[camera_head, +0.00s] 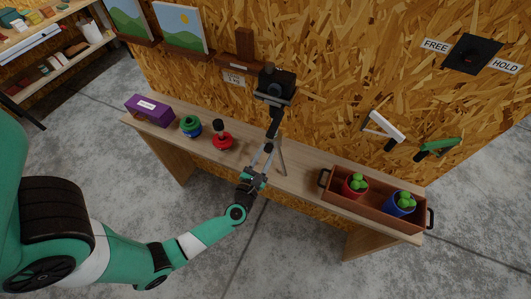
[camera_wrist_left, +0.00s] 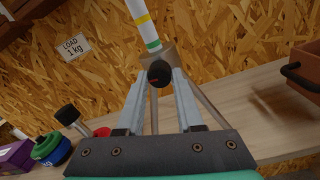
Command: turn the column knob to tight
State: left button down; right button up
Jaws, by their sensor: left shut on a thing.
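A tripod (camera_head: 282,155) with a black camera (camera_head: 277,85) on top stands on the bench against the wall. Its column (camera_wrist_left: 146,28) is white with yellow and green bands in the left wrist view. My left gripper (camera_head: 264,158) reaches the tripod from the front. In the left wrist view its two fingers (camera_wrist_left: 158,82) are shut on the knob, one on each side. In the head view the gripper hides the knob. My right gripper is not in view.
Left on the bench are a purple box (camera_head: 149,110), a green-and-blue round item (camera_head: 190,126) and a red-based item with a black top (camera_head: 222,139). A brown tray (camera_head: 378,215) with red and blue pots stands right.

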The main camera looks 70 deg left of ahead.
pick_arm(q)
jog(key=m+p, duration=0.1)
jog(key=m, duration=0.3)
jog(key=m+p, duration=0.1)
jog(key=m, duration=0.3)
jog(key=shift+r+m, duration=0.1)
jog(key=shift+m, duration=0.3)
jog(key=m+p, duration=0.1)
jog(key=m, duration=0.3)
jog(key=shift+m+t, duration=0.3)
jog(key=m+p, duration=0.2)
jog(key=m, duration=0.2)
jog(key=shift+m, duration=0.3)
jog(key=m+p, duration=0.1)
jog(key=m, duration=0.3)
jog(key=m+p, duration=0.1)
jog(key=m, duration=0.3)
jog(key=shift+r+h, duration=0.1)
jog(key=shift+h, duration=0.2)
jog(key=m+p, duration=0.1)
jog(key=m, duration=0.4)
jog(key=shift+p, duration=0.35)
jog(key=m+p, duration=0.1)
jog(key=m, duration=0.3)
jog(key=shift+m, duration=0.3)
